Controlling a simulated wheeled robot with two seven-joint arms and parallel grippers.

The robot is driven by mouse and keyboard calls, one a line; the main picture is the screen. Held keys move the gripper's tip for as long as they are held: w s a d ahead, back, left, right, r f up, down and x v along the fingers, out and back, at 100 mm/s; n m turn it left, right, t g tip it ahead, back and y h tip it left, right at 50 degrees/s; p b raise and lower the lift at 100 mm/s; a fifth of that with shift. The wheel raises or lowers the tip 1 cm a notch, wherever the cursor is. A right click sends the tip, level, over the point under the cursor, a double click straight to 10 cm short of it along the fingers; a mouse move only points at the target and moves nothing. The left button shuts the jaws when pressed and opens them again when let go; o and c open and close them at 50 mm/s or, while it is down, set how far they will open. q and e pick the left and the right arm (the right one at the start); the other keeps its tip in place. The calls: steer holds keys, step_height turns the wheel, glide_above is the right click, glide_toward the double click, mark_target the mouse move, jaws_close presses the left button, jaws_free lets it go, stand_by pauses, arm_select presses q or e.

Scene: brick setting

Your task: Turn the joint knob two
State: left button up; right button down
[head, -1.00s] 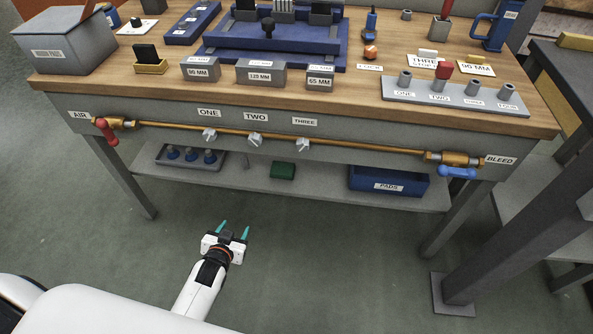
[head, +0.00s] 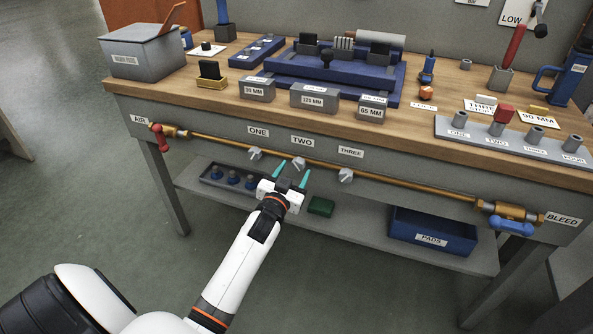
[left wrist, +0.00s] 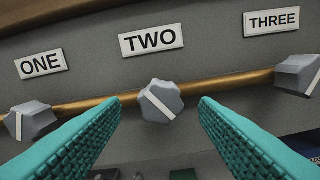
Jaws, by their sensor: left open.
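Joint knob two (head: 299,164) is a grey faceted knob with a white line, on the brass pipe below the label TWO (head: 303,141). In the left wrist view the knob (left wrist: 160,101) sits ahead, midway between my two teal fingers, its white line slanting down to the right. My left gripper (head: 292,174) is open and empty in front of the knob; I see no contact. Knob one (head: 255,154) and knob three (head: 346,175) are on either side, and also show at the edges of the left wrist view. My right gripper is out of view.
The brass pipe (head: 410,187) runs along the bench front, from a red valve handle (head: 160,138) at AIR to a blue one (head: 511,226) at BLEED. A shelf below holds a blue bin (head: 432,231) and a green block (head: 321,206). The bench top overhangs above.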

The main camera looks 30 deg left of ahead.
arm_select(q)
steer(key=shift+x, duration=1.15)
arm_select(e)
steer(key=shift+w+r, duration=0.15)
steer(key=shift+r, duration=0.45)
arm_select(q)
steer(key=c, duration=1)
steer(key=shift+o, duration=0.2)
steer(key=m+p, duration=0.2)
steer(key=m, duration=0.4)
steer(key=shift+r, duration=0.1)
steer(key=m, duration=0.3)
steer(key=shift+a+p, duration=0.1)
steer(key=shift+p, duration=0.3)
steer(key=shift+m, duration=1.6)
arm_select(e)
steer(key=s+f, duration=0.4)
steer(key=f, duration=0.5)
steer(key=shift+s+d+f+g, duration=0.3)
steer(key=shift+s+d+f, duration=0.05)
